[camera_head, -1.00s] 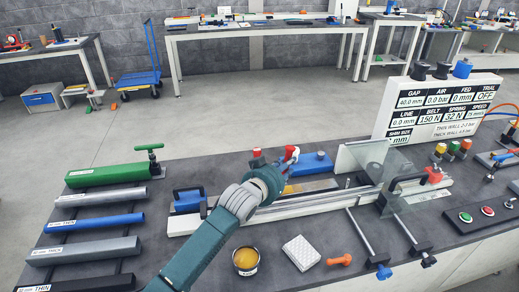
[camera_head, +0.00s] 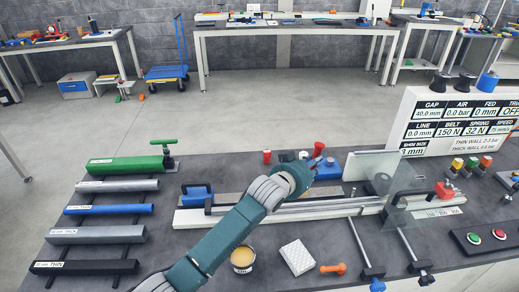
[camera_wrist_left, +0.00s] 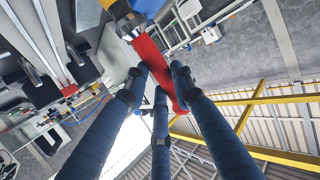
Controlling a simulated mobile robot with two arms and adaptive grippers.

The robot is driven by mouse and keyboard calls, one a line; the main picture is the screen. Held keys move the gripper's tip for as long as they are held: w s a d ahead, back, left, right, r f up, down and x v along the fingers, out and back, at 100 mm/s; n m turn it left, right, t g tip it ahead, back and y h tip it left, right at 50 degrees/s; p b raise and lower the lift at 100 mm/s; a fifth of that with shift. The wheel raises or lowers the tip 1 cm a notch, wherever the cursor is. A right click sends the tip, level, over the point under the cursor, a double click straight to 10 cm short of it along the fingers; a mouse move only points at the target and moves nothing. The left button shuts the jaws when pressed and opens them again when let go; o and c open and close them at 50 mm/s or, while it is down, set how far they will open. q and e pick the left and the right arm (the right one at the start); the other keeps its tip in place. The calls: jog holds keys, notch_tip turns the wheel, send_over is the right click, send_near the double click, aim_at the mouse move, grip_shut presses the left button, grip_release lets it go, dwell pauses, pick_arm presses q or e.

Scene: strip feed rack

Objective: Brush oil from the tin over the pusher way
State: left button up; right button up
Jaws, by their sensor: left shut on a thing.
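My left gripper (camera_head: 312,160) reaches in over the feed rack, above its far side. In the left wrist view its three fingers (camera_wrist_left: 162,95) are closed around a red handle (camera_wrist_left: 152,62), probably the brush's. In the head view a bit of the red handle (camera_head: 319,148) shows above the gripper; bristles cannot be made out. The open oil tin (camera_head: 243,258), with amber oil, stands on the bench in front of the rack. The pusher way (camera_head: 232,201) seems to be the long channel beside the pale rail, partly hidden by my left arm. My right gripper is out of view.
A blue block (camera_head: 328,169) lies behind the rail, near the gripper. A clear guard (camera_head: 385,178) stands to the right. A white pad (camera_head: 297,257) and an orange-handled tool (camera_head: 333,268) lie in front. Labelled tubes (camera_head: 110,210) fill the left side.

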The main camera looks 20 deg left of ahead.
aim_at(318, 148)
pick_arm(q)
jog(key=r+p, duration=0.2)
jog(key=r, duration=0.1)
jog(key=shift+a, duration=0.2)
jog(key=shift+d+r, duration=0.1)
jog(key=shift+r, duration=0.2)
jog(key=shift+r+p, duration=0.8)
jog(key=shift+p, duration=0.1)
jog(key=shift+s, duration=0.1)
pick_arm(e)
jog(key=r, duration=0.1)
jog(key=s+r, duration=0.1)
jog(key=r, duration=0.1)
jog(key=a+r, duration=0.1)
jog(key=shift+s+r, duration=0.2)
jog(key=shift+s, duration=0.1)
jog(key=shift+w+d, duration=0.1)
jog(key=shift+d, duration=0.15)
